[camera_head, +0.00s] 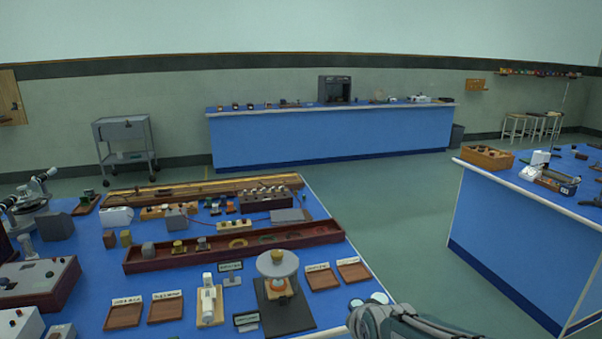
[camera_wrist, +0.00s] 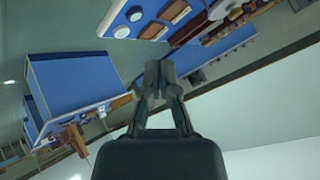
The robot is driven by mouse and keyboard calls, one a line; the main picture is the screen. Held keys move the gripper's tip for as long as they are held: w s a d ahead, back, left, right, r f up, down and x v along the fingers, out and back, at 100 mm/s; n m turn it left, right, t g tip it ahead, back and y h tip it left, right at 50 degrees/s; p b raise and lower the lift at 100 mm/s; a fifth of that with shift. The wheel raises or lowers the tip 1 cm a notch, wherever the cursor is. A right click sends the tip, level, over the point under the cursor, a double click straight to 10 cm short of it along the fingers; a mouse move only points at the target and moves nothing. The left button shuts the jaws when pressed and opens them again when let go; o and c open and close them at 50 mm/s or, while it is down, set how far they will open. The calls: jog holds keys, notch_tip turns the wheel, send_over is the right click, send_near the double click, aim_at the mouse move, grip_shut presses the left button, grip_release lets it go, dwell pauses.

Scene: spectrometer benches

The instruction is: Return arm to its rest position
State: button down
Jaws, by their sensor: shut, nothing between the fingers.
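My gripper (camera_wrist: 160,72) shows in the middle of the wrist view, its fingers together with nothing between them. The wrist view is tilted, with the benches in its upper part. In the head view part of my arm (camera_head: 405,322) shows at the bottom edge, right of the near bench; the fingertips cannot be made out there. The arm is beside the near blue bench (camera_head: 85,322) and appears clear of the things on it.
The near bench holds wooden trays (camera_head: 123,313), a round-topped instrument (camera_head: 278,265) on a dark base and a long dark red box (camera_head: 160,262). Another blue bench (camera_head: 520,245) stands right, one (camera_head: 330,137) at the back. Green floor (camera_head: 400,220) lies open between them.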

jog(key=s+d+r+n+g, duration=0.1)
jog(key=s+d+r+n, duration=0.1)
jog(key=s, duration=0.7)
jog(key=s+d+r+n+g+h, duration=0.1)
jog(key=s+d+r+n+g, duration=0.1)
jog(key=s, duration=0.8)
jog(key=shift+d+r+n+g, duration=0.3)
jog(key=shift+d+r+n, duration=0.3)
jog(key=shift+n, duration=0.4)
dwell(0.4)
